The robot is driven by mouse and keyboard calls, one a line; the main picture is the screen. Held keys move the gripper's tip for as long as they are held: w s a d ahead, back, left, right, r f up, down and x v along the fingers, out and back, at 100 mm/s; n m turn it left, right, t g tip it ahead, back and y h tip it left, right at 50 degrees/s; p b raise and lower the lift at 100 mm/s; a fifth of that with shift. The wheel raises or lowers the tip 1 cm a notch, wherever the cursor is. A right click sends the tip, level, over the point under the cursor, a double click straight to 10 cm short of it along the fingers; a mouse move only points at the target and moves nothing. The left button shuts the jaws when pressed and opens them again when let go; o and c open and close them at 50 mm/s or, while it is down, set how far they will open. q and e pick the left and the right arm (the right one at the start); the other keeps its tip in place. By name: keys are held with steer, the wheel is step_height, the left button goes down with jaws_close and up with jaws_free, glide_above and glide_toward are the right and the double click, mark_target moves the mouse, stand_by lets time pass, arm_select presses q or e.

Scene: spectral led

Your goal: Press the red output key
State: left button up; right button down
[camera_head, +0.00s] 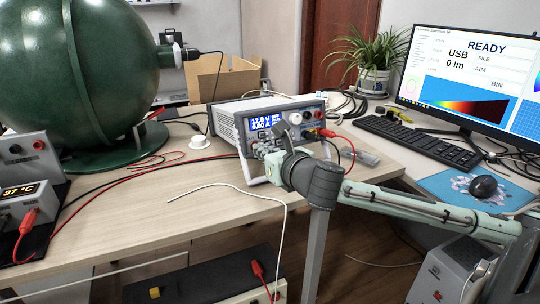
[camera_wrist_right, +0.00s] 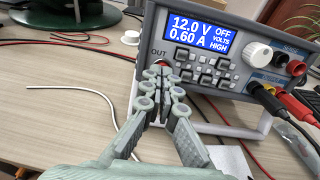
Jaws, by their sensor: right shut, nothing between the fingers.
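The power supply (camera_head: 228,122) stands on the wooden table, and its front panel also fills the right of the right wrist view (camera_wrist_right: 225,68). Its blue display (camera_wrist_right: 202,36) reads 12.0 V, 0.60 A, OFF. A small red key (camera_wrist_right: 163,63) shows below the OUT label at the panel's left, mostly hidden behind my fingertips. My right gripper (camera_wrist_right: 165,76) is shut and empty, with its tips right in front of that key; I cannot tell whether they touch it. In the head view the right gripper (camera_head: 262,150) is at the panel's lower left. My left gripper is out of view.
Red and black plugs (camera_wrist_right: 282,98) stick out of the panel's right side, beside a white knob (camera_wrist_right: 258,54). A white cable (camera_head: 240,187) lies on the table in front. The green sphere (camera_head: 75,60) stands at left. The monitor (camera_head: 475,75) reads READY, 0 lm.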

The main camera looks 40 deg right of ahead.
steer(key=v, duration=0.6)
stand_by(0.7)
